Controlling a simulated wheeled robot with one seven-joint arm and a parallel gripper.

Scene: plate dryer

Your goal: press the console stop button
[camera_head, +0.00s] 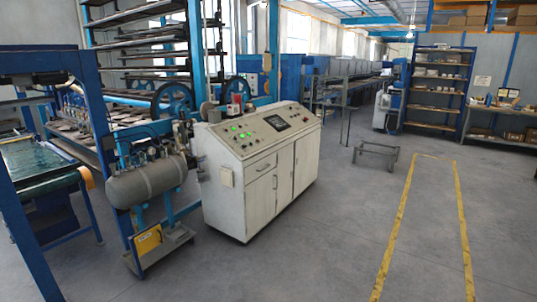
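The console (262,185) is a white cabinet with a drawer and doors, standing left of the picture's middle. Which control is the stop button is too small to make out. My gripper is not in view.
A grey tank (146,182) on a blue frame stands close to the console's left. A low metal stand (376,155) is on the floor to the right. Open grey floor lies in front of the console, with yellow lines (398,232) further right. Shelves (437,88) stand at the back.

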